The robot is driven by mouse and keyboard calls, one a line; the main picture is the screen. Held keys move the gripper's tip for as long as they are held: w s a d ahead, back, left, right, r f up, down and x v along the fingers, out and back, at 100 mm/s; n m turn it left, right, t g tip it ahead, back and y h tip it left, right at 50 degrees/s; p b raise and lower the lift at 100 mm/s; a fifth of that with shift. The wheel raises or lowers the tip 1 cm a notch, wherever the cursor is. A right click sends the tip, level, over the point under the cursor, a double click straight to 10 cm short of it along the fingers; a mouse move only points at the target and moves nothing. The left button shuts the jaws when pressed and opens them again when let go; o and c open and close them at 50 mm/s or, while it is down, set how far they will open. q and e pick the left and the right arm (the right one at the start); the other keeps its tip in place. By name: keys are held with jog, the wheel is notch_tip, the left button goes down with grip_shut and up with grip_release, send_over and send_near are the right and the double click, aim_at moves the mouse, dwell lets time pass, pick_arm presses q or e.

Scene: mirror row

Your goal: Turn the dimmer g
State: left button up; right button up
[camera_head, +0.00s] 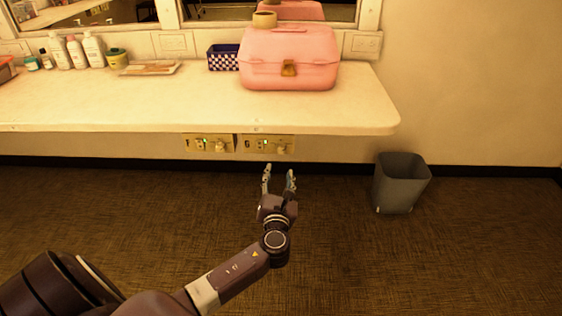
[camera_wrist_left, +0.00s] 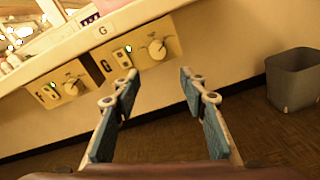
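The dimmer g panel (camera_wrist_left: 139,45), a brass-coloured plate marked G, is on the front below the counter edge. It carries a round pale knob (camera_wrist_left: 157,50) with a pointer and a small switch with a green light. In the head view this knob (camera_head: 281,149) is at the right end of the right-hand panel. My left gripper (camera_head: 279,175) is open and empty, pointing at that panel from just in front and below. In the left wrist view the gripper (camera_wrist_left: 159,75) has its fingers spread on either side, with the knob beyond the gap. My right gripper is not in view.
A similar panel marked F (camera_wrist_left: 60,92) is immediately left. The white counter (camera_head: 180,108) overhangs both panels and holds a pink case (camera_head: 290,58), a checkered box (camera_head: 223,58) and bottles (camera_head: 92,50). A grey bin (camera_head: 402,183) stands right on open floor.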

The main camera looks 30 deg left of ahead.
aim_at(281, 151)
pick_arm(q)
jog(key=shift+m, duration=0.5)
jog(key=w+a, duration=0.1)
jog(key=w, duration=0.1)
jog(key=w+a+r+b, duration=0.1)
jog(key=w, duration=0.1)
jog(key=w+a, duration=0.1)
jog(key=w, duration=0.1)
jog(key=shift+w+a+r+b, duration=0.25)
jog(key=shift+a+r+b, duration=0.05)
jog(key=shift+w+a, duration=0.2)
jog(key=shift+w, duration=0.2)
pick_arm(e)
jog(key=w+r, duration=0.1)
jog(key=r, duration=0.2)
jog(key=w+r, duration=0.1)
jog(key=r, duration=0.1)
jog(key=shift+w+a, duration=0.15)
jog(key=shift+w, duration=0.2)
pick_arm(q)
jog(key=shift+t, duration=0.3)
grip_shut()
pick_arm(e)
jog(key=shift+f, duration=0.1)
